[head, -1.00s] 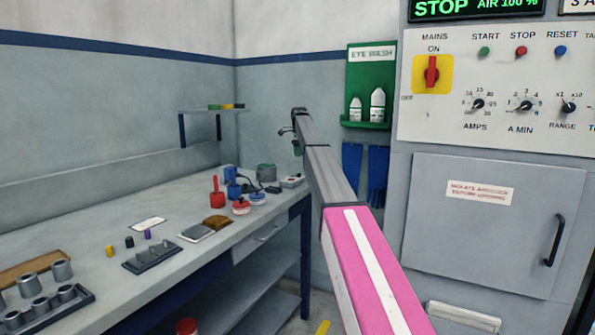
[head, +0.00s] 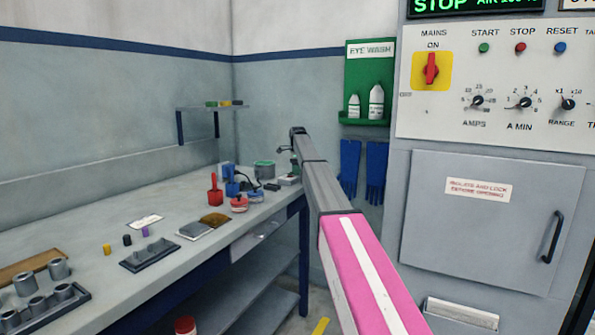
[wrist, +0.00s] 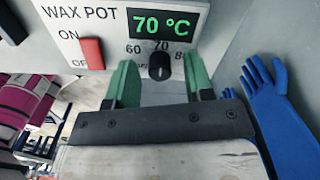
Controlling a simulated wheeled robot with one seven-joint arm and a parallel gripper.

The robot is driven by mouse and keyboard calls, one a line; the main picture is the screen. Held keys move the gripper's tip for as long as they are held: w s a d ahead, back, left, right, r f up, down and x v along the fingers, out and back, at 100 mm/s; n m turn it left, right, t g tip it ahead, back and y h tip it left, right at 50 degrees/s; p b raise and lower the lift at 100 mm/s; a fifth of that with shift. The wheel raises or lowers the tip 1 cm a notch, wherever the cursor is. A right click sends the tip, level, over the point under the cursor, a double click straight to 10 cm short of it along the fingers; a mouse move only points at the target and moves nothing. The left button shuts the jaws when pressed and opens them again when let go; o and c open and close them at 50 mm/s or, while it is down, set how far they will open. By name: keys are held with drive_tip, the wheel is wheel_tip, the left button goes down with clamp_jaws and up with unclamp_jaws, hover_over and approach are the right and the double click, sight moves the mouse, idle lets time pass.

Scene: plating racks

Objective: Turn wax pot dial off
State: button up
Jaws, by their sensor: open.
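The wax pot panel (wrist: 70,32) fills the top of the wrist view, with a green display reading 70 °C. Its black dial (wrist: 160,66) sits under the display, by a scale marked 60, 70 and 80. A red switch (wrist: 92,53) is left of it, between ON and OFF. My gripper (wrist: 162,78) is open, its green fingers on either side of the dial with visible gaps. Contact with the panel cannot be told. In the head view my gripper (head: 292,150) is small and partly hidden by my arm at the bench's far end.
The bench (head: 185,205) holds a red pot (head: 215,190), several small jars and a rack of grey cups (head: 45,305). Blue gloves (wrist: 275,110) hang right of the panel in the wrist view. A grey cabinet (head: 490,220) stands at right.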

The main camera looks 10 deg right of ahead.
clamp_jaws()
